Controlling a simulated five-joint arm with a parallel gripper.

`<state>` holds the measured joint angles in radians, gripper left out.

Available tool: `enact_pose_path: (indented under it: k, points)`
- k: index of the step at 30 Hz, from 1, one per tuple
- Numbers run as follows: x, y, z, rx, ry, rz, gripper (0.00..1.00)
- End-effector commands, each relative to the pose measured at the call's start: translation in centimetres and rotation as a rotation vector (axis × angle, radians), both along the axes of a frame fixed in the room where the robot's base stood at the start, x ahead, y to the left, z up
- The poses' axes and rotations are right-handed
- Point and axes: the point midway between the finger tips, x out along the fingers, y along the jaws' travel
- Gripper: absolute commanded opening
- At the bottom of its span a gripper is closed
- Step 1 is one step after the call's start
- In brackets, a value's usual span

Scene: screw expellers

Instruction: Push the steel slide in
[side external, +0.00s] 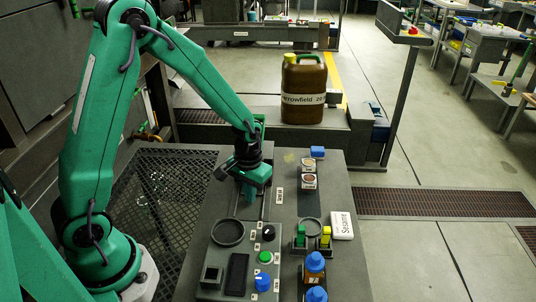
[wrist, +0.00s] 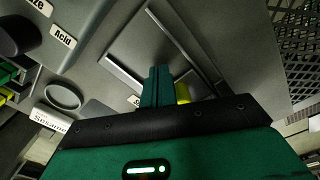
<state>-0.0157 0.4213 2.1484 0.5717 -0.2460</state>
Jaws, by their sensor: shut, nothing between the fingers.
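In the side view the slide area is partly hidden by my gripper, and I cannot tell how far in the slide sits. My gripper (side external: 249,196) points down over the far part of the grey bench panel. In the wrist view my gripper (wrist: 156,72) has its green fingers together, with nothing between them. I cannot tell whether the fingertips touch the plate. A yellow piece (wrist: 182,92) shows just behind the fingers.
On the panel nearer the side camera are a round dish (side external: 228,233), a green button (side external: 265,257) and a blue knob (side external: 262,282). A brown jug (side external: 304,90) stands behind.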

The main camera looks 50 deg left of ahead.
Motion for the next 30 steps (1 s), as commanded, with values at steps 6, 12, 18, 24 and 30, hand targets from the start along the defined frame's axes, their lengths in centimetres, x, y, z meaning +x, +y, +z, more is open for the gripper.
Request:
enact_pose_path:
  k: [6, 12, 18, 24, 30]
  points:
    - [0.0, 0.0, 0.3, 0.0, -0.001, 0.0, 0.0]
    - [0.1, 0.0, 1.3, 0.0, -0.002, 0.0, 0.0]
    - [0.0, 0.0, 2.5, 0.001, -0.002, 0.0, 0.0]
    - [0.0, 0.0, 3.6, 0.0, -0.001, 0.0, 0.0]
    - [0.0, 0.0, 4.7, 0.0, -0.001, 0.0, 0.0]
